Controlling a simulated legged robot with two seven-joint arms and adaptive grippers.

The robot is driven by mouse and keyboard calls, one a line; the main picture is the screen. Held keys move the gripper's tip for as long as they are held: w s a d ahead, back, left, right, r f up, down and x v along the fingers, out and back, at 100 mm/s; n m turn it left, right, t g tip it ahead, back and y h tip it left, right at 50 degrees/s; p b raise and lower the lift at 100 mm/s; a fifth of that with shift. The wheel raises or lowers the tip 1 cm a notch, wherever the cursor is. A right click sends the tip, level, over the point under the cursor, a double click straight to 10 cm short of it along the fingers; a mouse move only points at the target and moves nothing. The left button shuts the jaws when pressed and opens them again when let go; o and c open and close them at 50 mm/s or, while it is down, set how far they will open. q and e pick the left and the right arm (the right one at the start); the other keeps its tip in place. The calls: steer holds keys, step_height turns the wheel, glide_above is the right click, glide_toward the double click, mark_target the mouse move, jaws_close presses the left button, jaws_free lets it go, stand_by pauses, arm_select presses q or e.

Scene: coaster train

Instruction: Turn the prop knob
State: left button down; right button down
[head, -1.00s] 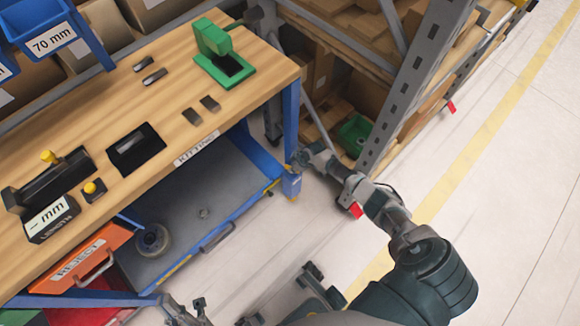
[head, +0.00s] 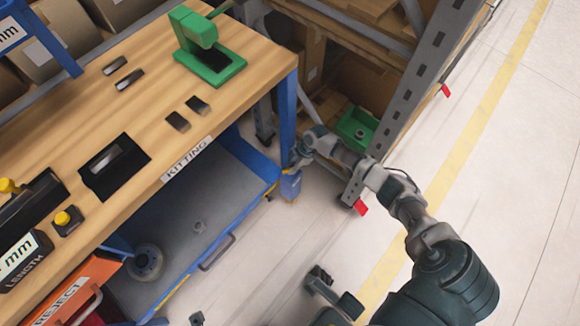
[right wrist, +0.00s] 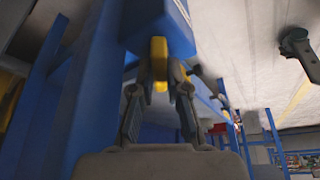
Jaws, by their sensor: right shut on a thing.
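The prop knob (right wrist: 159,60) is a small yellow piece below a blue block at the bench leg, seen in the right wrist view. My right gripper (right wrist: 159,88) has its fingers on either side of the knob and is shut on it. In the head view my right gripper (head: 298,160) is at the blue bench leg's lower end, beside the blue block (head: 290,185). The knob is hard to make out there.
The wooden kitting bench (head: 235,100) carries a green press (head: 208,55) and dark parts. A lower grey shelf (head: 215,195) lies under it. A storage rack (head: 415,75) with a green bin (head: 356,129) stands at right. Open floor lies beyond the arm.

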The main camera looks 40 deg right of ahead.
steer(key=shift+w+r, duration=0.15)
steer(key=shift+w, duration=0.1)
steer(key=c, duration=1.4)
jaws_free()
steer(key=shift+o, duration=1.2)
steer(key=shift+s, duration=0.1)
